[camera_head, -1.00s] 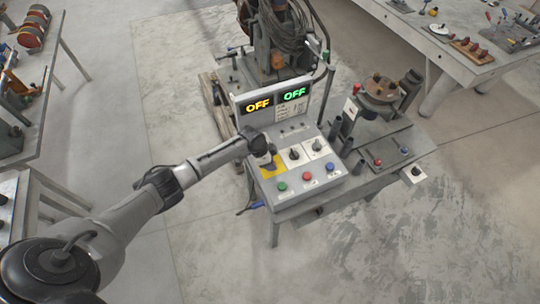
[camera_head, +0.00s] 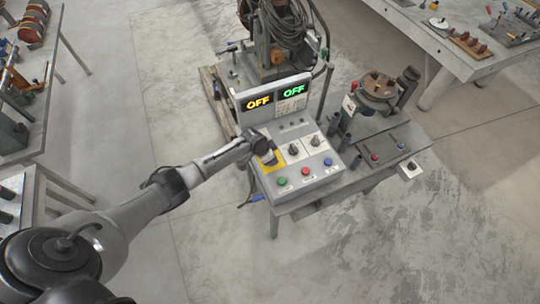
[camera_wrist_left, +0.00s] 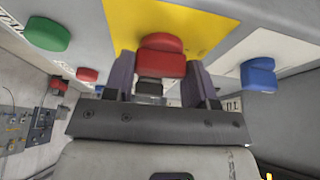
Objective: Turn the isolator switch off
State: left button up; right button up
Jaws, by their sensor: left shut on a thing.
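The isolator switch is a red knob (camera_wrist_left: 162,55) on a yellow plate (camera_wrist_left: 190,22), seen in the left wrist view. My left gripper (camera_wrist_left: 160,82) is shut on this knob, with a dark finger on each side of it. In the head view my left gripper (camera_head: 271,158) is down at the yellow plate (camera_head: 280,166) on the left part of the control panel, and it hides the knob. The display above the panel (camera_head: 276,97) reads OFF in orange and OFF in green. My right gripper is not in view.
Two dark knobs (camera_head: 293,149) stand on white plates right of the yellow plate. Green (camera_head: 282,181), red (camera_head: 305,171) and blue (camera_head: 328,162) buttons line the panel's front. A round fixture (camera_head: 379,90) stands to the right. The floor in front is clear.

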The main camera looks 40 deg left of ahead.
pick_arm(q)
jog(key=o, duration=0.9)
jog(key=shift+p+v, duration=0.5)
jog(key=shift+v, duration=6.4)
